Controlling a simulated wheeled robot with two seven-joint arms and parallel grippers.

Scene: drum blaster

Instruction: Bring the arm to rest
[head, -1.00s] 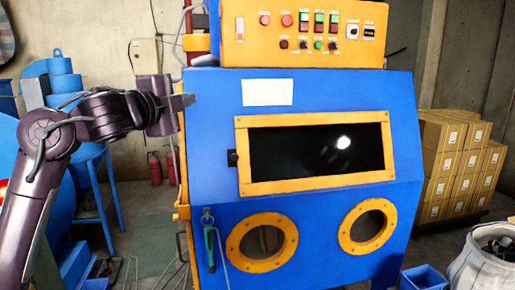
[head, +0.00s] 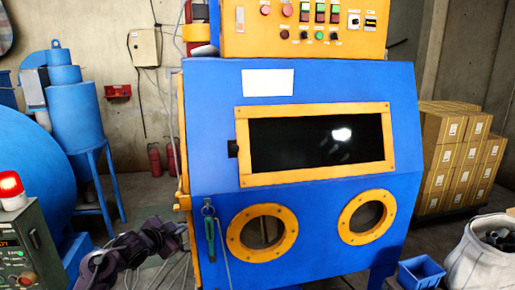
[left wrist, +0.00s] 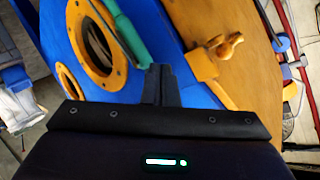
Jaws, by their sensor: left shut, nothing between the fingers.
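My left arm (head: 130,250) is low at the lower left of the head view, beside the left side of the blue blasting cabinet (head: 212,120). In the left wrist view my left gripper (left wrist: 160,72) is shut and empty, its dark fingers together. Beyond the fingertips are the cabinet's blue front, an orange-ringed port (left wrist: 92,40) and a green-handled tool (left wrist: 130,38). I cannot tell the exact gap between the fingers and the cabinet. My right gripper is in neither view.
A control box with a red lamp (head: 11,190) stands at the far left, near a blue drum (head: 40,170). Stacked cartons (head: 450,160), a blue bin (head: 421,272) and a white sack (head: 482,262) are at the right. Red extinguishers (head: 155,160) stand by the back wall.

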